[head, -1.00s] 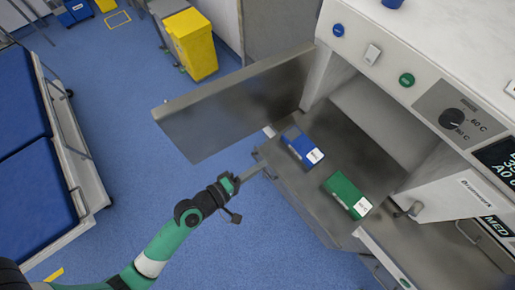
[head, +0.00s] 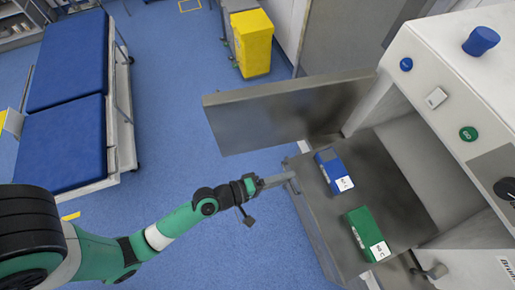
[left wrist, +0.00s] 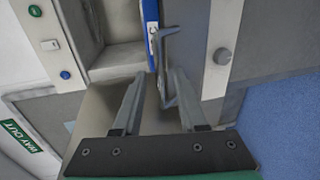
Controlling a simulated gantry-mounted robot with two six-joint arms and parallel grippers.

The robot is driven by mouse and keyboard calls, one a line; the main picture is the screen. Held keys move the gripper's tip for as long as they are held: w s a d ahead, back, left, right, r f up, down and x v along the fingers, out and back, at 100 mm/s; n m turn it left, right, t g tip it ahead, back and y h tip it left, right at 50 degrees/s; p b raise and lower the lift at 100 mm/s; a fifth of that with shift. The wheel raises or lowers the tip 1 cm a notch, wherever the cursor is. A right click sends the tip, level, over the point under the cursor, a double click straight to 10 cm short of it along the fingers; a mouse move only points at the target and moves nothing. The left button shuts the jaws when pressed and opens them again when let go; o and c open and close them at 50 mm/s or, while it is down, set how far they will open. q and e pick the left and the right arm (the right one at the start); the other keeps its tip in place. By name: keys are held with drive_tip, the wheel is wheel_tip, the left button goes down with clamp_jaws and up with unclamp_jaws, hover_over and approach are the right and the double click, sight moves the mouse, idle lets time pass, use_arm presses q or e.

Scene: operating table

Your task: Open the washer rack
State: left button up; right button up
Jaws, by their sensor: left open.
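The washer rack (head: 322,217) is a flat metal shelf at the front of the white washer, below its opening. A blue box (head: 332,171) and a green box (head: 365,234) lie on top of it. A grey metal handle (left wrist: 166,62) sits at the rack's front edge. My left gripper (head: 270,182) is at this edge, by the handle. In the left wrist view its two fingers (left wrist: 157,78) are apart, with the handle between and just ahead of them. I cannot tell whether they touch it. My right gripper is not in view.
A metal door (head: 285,115) stands open behind my left gripper. The washer's control panel has a green button (head: 468,134) and a blue button (head: 406,65). A blue-padded trolley (head: 62,145) and a yellow bin (head: 252,43) stand apart. The floor between is clear.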

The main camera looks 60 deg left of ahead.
use_arm(q)
drive_tip(key=b+v, duration=0.2)
drive_tip(key=v, duration=0.9)
drive_tip(key=shift+s+b, duration=0.15)
drive_tip(key=shift+b, duration=0.15)
drive_tip(key=shift+r, duration=0.1)
